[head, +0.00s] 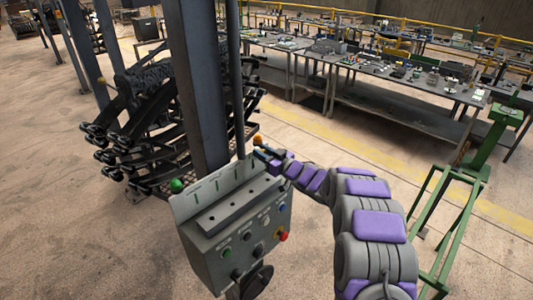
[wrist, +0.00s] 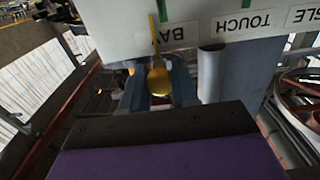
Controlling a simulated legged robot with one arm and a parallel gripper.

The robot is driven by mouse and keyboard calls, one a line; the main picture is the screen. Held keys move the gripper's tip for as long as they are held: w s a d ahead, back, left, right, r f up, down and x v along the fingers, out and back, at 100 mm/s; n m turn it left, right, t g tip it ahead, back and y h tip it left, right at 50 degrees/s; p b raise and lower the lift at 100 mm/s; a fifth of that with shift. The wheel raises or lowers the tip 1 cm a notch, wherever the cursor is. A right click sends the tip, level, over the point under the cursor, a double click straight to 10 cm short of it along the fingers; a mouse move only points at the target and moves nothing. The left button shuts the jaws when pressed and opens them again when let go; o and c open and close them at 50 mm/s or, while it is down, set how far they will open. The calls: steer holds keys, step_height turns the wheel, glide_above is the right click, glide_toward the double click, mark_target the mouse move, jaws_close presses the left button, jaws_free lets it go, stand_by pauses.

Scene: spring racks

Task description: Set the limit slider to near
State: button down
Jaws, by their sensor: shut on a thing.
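The grey control box (head: 235,235) stands in front of the steel column in the head view. A yellow-orange round knob (head: 257,140) is at the far right end of its top, and a green ball knob (head: 176,186) at the left end. My gripper (head: 263,153) reaches the yellow knob. In the wrist view the yellow knob (wrist: 159,82) sits between the two blue fingers of my gripper (wrist: 158,88), which are shut on it. Upside-down labels on a white panel (wrist: 225,25) read BAY and TOUCH; a third is cut off. I cannot read any limit or near mark.
The box front carries several buttons, including a red one (head: 282,236), and a black handwheel (head: 257,282) below. A steel column (head: 197,85) and a rack of dark springs (head: 135,120) stand behind left. A green frame (head: 450,215) stands right. Workbenches (head: 400,75) line the back.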

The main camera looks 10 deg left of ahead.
steer(key=shift+a, duration=0.15)
steer(key=c, duration=0.9)
jaws_free()
steer(key=shift+s+r, duration=0.1)
steer(key=shift+s, duration=0.05)
steer(key=shift+c, duration=0.2)
steer(key=shift+a, duration=0.15)
steer(key=b+v, duration=0.2)
steer(key=v, duration=1.5)
steer(key=shift+f, duration=0.25)
